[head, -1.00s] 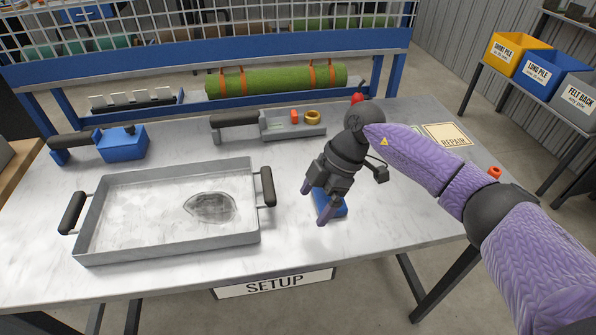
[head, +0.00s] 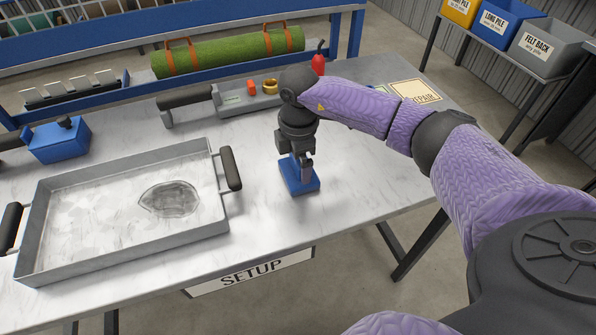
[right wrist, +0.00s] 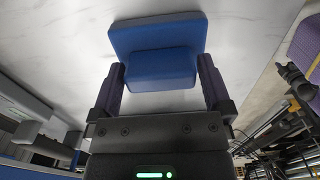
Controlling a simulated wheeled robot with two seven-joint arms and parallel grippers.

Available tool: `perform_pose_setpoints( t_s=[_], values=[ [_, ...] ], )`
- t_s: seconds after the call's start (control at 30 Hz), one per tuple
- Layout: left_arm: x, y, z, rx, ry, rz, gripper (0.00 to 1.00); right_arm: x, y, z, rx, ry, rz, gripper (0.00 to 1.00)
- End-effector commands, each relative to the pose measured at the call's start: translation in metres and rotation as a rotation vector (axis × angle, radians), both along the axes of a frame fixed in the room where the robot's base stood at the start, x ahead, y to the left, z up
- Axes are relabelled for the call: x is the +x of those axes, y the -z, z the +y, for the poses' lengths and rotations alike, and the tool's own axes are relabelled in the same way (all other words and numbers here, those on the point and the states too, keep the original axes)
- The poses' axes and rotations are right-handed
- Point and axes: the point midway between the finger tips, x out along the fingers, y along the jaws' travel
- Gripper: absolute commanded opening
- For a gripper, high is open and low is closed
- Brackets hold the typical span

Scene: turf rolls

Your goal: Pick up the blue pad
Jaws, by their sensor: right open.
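The blue pad (head: 309,187) lies on the grey-white table to the right of the metal tray. In the right wrist view the blue pad (right wrist: 157,35) shows a wide base and a narrower raised block (right wrist: 160,70). My right gripper (head: 303,172) points down right over the pad. In the wrist view my right gripper (right wrist: 161,80) is open, with one purple finger on each side of the raised block. I cannot tell whether the fingers touch it. The gripper hides part of the pad in the head view. My left gripper is not in view.
A metal tray (head: 218,223) with black handles and a dark oval patch inside stands at the left. A green turf roll (head: 228,53) lies at the back. The front right of the table is clear.

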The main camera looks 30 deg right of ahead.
Motion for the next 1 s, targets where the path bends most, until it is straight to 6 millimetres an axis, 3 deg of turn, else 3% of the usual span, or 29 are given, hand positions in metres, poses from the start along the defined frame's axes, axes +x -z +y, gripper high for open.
perform_pose_setpoints(
  t_s=[0.07, 0.4, 0.63, 0.9, 1.0],
  values=[
    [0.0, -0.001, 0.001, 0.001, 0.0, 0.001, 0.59, 0.0, -0.001, 0.0, 0.0, 0.0, 0.0, 0.96],
    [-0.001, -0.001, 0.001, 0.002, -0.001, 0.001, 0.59, 0.0, -0.001, 0.0, 0.001, 0.0, 0.0, 0.27],
    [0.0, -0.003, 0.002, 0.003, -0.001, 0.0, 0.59, 0.0, -0.007, 0.0, 0.001, 0.0, -0.002, 0.27],
    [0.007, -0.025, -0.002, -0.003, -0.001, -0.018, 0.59, 0.001, -0.077, 0.0, 0.002, 0.0, -0.006, 0.27],
    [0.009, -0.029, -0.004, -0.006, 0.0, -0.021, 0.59, 0.001, -0.094, 0.0, 0.001, 0.0, -0.004, 0.27]
  ],
)
